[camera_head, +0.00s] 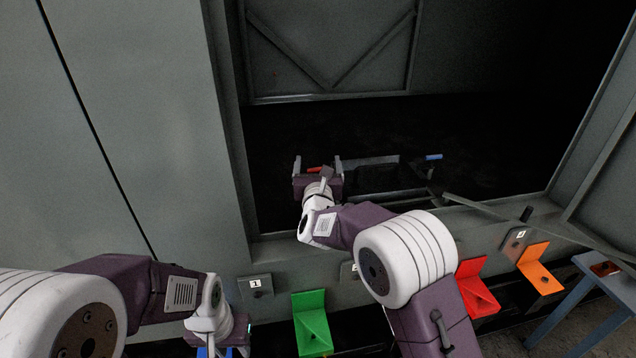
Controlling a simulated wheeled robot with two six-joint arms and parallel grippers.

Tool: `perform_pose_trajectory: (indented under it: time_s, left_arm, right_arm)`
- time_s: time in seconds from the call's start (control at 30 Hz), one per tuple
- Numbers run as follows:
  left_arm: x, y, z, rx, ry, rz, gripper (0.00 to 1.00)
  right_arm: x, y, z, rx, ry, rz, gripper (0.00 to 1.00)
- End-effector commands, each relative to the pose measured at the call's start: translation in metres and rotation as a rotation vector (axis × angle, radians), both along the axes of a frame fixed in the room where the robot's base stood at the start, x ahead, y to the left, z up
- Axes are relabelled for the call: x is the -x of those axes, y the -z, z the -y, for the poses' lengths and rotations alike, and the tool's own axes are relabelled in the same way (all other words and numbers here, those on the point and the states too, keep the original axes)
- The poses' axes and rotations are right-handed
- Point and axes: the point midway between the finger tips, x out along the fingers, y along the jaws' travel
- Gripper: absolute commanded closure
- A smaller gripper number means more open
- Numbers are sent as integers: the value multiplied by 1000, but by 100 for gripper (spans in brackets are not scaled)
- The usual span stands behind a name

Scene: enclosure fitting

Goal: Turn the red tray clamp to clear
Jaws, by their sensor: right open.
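The red tray clamp (314,169) shows as a short red bar inside the dark opening, at the left end of the metal tray frame (385,190). My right gripper (318,167) is open over it, one finger on each side of the red bar. Whether the fingers touch the bar cannot be told, and the gripper body hides part of the clamp. A blue clamp (433,157) stands at the right end of the frame. My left gripper (215,348) is low at the bottom edge, outside the opening and partly cut off; its fingers are not clear.
Below the opening's sill are a green bracket (312,325), a red bracket (477,285) and an orange bracket (540,268), with numbered plates such as plate 1 (256,284). A blue-grey stand (570,305) is at the lower right. The enclosure's inside is dark behind the tray.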

Motion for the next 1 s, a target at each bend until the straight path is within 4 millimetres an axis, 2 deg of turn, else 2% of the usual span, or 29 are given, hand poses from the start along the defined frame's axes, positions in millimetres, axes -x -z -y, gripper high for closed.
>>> perform_pose_trajectory:
  time_s: [0.17,0.47,0.57,0.7,0.83,1.0]
  left_arm:
    - [0,3,0,0,0,1,64]
    - [0,35,0,0,0,0,64]
    - [0,19,0,0,0,0,64]
    - [0,29,0,0,0,0,64]
    - [0,30,0,0,0,0,64]
    - [0,31,0,0,0,0,64]
  right_arm:
    - [0,7,0,1,0,-1,17]
    - [0,84,0,3,0,-3,17]
    - [-22,76,1,-1,3,0,17]
    - [-50,81,1,-1,1,2,17]
    - [-65,81,1,-1,1,0,17]
    - [-74,79,1,1,0,0,17]
